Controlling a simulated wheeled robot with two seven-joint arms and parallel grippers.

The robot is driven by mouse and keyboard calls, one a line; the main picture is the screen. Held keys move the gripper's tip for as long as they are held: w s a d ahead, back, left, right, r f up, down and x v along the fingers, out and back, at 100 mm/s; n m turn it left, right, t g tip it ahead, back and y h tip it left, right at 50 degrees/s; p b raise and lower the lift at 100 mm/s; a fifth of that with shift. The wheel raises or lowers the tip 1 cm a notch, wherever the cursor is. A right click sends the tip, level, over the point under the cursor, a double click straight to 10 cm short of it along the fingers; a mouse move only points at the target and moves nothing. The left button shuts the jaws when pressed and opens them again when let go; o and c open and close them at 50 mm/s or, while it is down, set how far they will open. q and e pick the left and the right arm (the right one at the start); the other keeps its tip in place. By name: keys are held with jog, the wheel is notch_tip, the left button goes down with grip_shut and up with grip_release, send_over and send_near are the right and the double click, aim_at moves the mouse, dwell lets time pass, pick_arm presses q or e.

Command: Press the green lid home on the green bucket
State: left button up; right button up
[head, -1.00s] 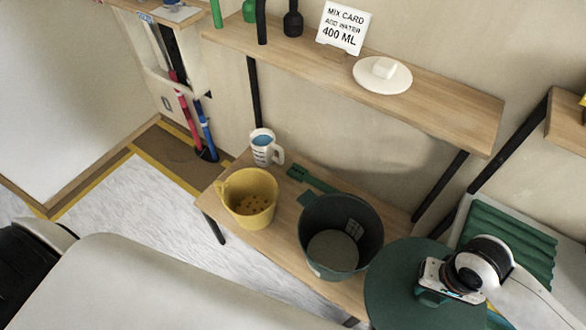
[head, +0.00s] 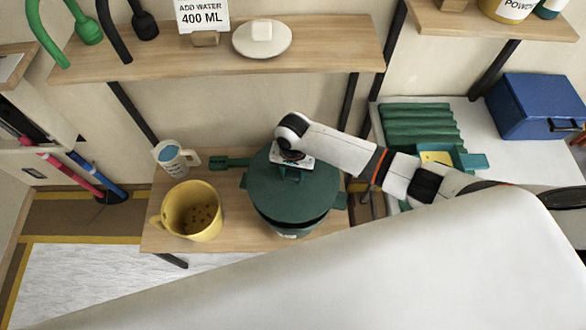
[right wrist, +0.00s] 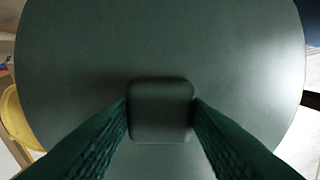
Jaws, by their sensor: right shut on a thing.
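The round green lid (head: 268,200) is over the green bucket (head: 290,234) on the low wooden bench. My right gripper (head: 291,172) is shut on the lid's handle from above. In the right wrist view, the block-shaped handle (right wrist: 160,112) sits between both fingers, and the lid (right wrist: 160,45) fills most of the picture. The lid covers the bucket's mouth; a dark band shows under its front right edge. I cannot tell whether it touches the rim all round. Only the bucket's lower front shows. My left gripper is not in view.
A yellow bucket (head: 192,212) stands left of the green one on the bench (head: 165,240). A shelf (head: 330,58) with a card and white lid hangs above. Green rolls and a blue box (head: 538,105) are right.

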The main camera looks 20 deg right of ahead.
aim_at(293, 184)
jog(key=shift+r, duration=0.1)
jog(key=shift+p, duration=0.55)
pick_arm(q)
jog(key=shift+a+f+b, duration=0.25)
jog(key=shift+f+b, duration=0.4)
jog(key=shift+b, duration=0.25)
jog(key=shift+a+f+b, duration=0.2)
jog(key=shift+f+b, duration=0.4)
jog(key=shift+b, duration=0.3)
pick_arm(e)
jog(key=shift+f, duration=3)
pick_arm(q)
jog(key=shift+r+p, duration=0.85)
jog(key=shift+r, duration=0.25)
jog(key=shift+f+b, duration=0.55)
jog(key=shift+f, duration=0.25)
pick_arm(e)
jog(key=shift+f, duration=1.15)
jog(key=o, duration=1.1)
jog(key=shift+s, duration=0.1)
jog(key=shift+r, duration=0.1)
